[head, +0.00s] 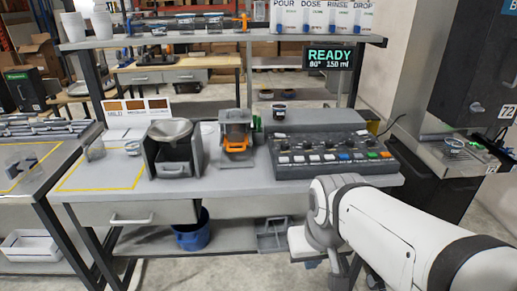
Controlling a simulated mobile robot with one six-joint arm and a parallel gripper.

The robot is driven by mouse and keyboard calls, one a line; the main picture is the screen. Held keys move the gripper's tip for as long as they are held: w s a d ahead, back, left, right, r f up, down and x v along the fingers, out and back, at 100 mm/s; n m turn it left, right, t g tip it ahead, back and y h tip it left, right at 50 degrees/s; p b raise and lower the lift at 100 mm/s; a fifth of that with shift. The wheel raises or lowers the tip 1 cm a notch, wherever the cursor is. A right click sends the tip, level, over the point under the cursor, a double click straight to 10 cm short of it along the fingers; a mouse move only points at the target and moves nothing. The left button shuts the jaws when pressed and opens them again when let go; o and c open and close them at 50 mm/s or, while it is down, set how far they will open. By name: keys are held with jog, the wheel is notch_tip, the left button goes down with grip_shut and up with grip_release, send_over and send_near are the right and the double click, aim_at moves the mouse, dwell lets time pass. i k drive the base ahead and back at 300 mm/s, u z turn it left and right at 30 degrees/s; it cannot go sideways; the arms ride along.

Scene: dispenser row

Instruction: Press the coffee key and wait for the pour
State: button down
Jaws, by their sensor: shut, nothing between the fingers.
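A dark grey control panel (330,150) sits on the bench at the right. Its sloped face carries several small keys, mostly white with blue, orange and green ones at the right end. The key labels are too small to read, so I cannot tell which is the coffee key. A display (329,57) above reads READY, with about 80° and 150 ml. A clear vessel with an orange base (237,147) stands left of the panel. My gripper (268,237) is shut and empty, low in front of the bench, below and away from the keys.
A metal hopper unit (173,147) stands left of the orange-based vessel, beside a yellow-outlined area (103,176). A blue bucket (192,232) sits on the lower shelf. A dark machine (468,155) stands at the right. An upper shelf (220,37) spans above the bench.

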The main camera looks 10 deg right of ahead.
aim_at(282, 159)
jog(key=z, duration=0.15)
jog(key=i, duration=0.85)
jog(key=u, duration=0.05)
